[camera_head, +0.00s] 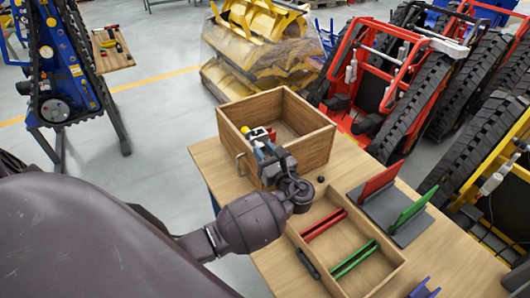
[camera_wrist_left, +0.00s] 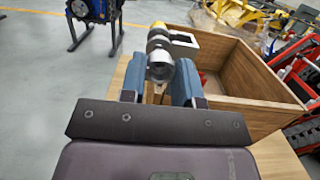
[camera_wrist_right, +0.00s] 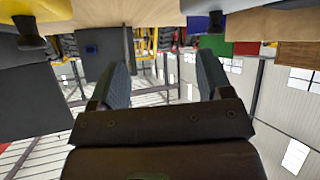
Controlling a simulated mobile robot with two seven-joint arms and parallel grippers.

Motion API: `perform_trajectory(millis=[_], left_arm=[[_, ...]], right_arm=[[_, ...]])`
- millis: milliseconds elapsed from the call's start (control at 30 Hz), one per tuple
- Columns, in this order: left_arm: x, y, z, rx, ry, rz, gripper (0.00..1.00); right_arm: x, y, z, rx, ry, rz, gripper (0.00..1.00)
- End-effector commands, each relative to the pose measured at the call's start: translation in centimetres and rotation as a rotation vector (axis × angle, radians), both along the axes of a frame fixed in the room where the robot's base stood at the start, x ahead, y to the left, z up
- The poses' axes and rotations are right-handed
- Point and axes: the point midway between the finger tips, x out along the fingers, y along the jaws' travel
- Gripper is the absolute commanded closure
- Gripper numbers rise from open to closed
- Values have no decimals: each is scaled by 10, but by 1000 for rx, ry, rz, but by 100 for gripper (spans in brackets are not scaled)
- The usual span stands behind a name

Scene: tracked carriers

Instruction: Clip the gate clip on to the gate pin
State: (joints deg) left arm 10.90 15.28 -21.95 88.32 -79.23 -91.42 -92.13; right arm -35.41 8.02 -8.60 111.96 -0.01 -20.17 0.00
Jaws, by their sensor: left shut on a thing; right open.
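My left gripper (camera_head: 259,150) is at the near left wall of an open wooden box (camera_head: 312,152). It is shut on a grey cylindrical piece (camera_wrist_left: 160,68) with a yellow end and a pale, square-cornered part at its side. In the head view its yellow and white end shows over the box's left side; I cannot tell whether it touches the box. I cannot tell for sure if this piece is the gate clip, and I cannot pick out the gate pin. My right gripper (camera_wrist_right: 162,75) is open and empty in the right wrist view; it is outside the head view.
A wooden tray (camera_head: 290,228) on the table holds red bars (camera_head: 324,224) and green bars (camera_head: 355,259). Beside it stands a grey base with a red plate (camera_head: 380,180) and a green plate (camera_head: 413,208). A small black knob (camera_head: 321,179) lies near the box. Tracked machines stand behind.

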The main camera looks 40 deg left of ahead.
Motion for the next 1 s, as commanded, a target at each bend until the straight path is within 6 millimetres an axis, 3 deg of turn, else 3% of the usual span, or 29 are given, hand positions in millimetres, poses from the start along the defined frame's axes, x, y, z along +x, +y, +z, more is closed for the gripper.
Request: perform_trajectory(millis=[200,233,400,767,1000], left_arm=[[2,4,0,1,0,1,95],[1,4,0,0,0,0,66],[1,3,0,0,0,0,41],[0,-1,-1,-1,0,0,41],[-13,-33,-7,-3,-1,-1,41]], right_arm=[[0,0,0,0,0,0,28],[0,0,0,0,0,0,28],[0,0,0,0,0,0,28],[0,0,-1,0,-1,0,28],[1,0,-5,0,-5,0,28]])
